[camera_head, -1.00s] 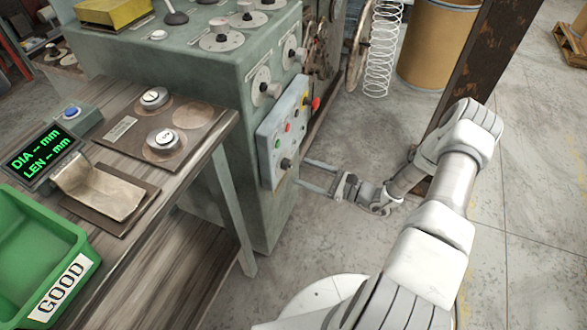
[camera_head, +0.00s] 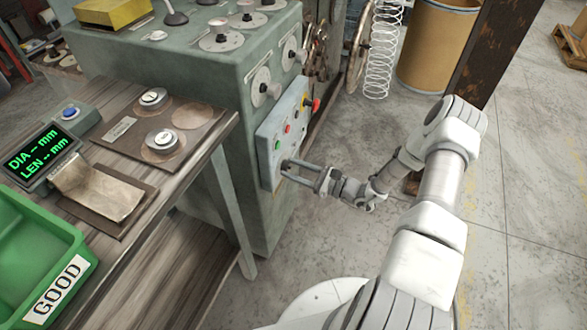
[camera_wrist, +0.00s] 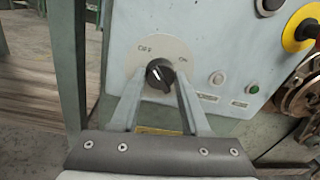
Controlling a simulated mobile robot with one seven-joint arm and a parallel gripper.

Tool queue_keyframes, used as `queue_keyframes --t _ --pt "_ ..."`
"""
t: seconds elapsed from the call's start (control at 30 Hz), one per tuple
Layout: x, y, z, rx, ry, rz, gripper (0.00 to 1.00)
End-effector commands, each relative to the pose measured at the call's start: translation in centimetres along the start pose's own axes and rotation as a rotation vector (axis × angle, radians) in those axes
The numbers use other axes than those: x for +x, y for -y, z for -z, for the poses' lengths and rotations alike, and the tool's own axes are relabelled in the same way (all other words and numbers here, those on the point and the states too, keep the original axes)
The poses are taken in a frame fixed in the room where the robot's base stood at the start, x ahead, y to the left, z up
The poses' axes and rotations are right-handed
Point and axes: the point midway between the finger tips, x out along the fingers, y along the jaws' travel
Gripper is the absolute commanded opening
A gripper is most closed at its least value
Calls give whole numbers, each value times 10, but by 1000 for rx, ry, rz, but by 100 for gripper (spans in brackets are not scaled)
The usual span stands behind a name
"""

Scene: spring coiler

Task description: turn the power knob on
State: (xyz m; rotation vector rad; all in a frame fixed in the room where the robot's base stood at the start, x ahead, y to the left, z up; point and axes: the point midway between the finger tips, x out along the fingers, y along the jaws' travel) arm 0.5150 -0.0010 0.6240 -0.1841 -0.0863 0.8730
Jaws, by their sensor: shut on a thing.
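The power knob (camera_wrist: 159,74) is black and round with a white pointer line, on a pale plate marked OFF at its left and ON at its right. The line leans to the upper left, toward OFF. My gripper (camera_wrist: 160,82) is shut on the knob, one finger at each side, in the wrist view. In the head view my gripper (camera_head: 287,168) reaches the lower part of the light blue control panel (camera_head: 279,117) and hides the knob there.
A wooden table (camera_head: 225,125) stands left of the machine.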

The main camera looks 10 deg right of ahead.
Motion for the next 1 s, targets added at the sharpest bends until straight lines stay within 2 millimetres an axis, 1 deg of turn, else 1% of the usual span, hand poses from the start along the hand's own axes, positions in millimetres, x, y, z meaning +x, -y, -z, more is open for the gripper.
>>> queue_keyframes --t 0.03,0.07,0.1,0.3,0.47,0.67,1.0 --pt "0 0 0 0 0 0 7" --pt "0 0 0 0 0 0 2" --pt "0 0 0 0 0 0 0" --pt "0 0 0 8 -1 0 0" --pt "0 0 0 50 -4 0 0" --pt "-1 0 -1 169 -12 0 0" --pt "-1 0 -1 479 -32 -4 0"
